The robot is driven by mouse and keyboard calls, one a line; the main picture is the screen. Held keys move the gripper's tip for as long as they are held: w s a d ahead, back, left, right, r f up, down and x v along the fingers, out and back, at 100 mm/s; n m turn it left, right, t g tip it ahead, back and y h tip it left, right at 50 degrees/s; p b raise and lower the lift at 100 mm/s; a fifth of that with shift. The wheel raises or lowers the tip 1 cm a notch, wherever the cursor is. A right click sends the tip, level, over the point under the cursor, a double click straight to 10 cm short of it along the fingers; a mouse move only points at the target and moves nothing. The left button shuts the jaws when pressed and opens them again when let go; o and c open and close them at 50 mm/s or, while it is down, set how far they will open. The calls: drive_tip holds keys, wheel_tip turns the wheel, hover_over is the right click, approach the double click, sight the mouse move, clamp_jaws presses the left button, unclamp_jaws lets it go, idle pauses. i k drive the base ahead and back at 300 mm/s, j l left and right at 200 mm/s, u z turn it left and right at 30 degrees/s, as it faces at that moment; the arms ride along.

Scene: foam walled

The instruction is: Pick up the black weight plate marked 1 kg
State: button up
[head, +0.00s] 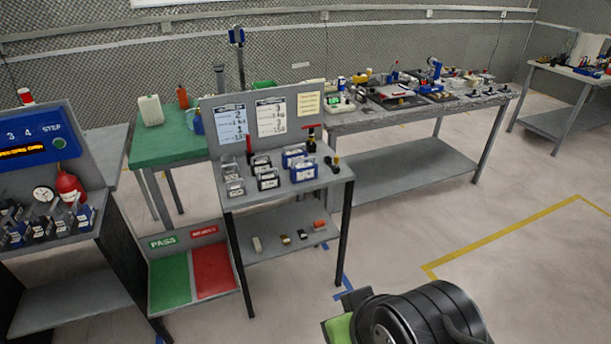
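I cannot make out a black weight plate marked 1 kg in the head view; print on the small things is too small to read. Several small items lie on the lower shelf of the grey stand, among them a dark block (285,240), another dark block (302,235), a pale block (257,244) and an orange-red block (319,226). A black and green part of my arm shows at the bottom right. My gripper's fingers do not show.
The grey stand (300,186) holds blue and grey units and a notice board. Left are a panel bench (45,255) and a PASS/red floor tray (170,280). A green table (165,146) and long workbench (345,121) stand behind. Right floor is clear.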

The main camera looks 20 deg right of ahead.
sight(270, 181)
drive_tip(key=i+l+u, duration=0.25)
drive_tip(key=u, duration=0.25)
drive_tip(key=i+l+u, duration=0.15)
drive_tip(key=l+u, duration=0.3)
drive_tip(key=i+l+u, duration=0.1)
drive_tip(key=l+u, duration=0.85)
drive_tip(key=l, duration=0.15)
drive_tip(key=k+l+u, duration=0.1)
drive_tip(key=l+u, duration=0.4)
drive_tip(key=k+l+u, duration=0.15)
drive_tip(key=l+u, duration=0.3)
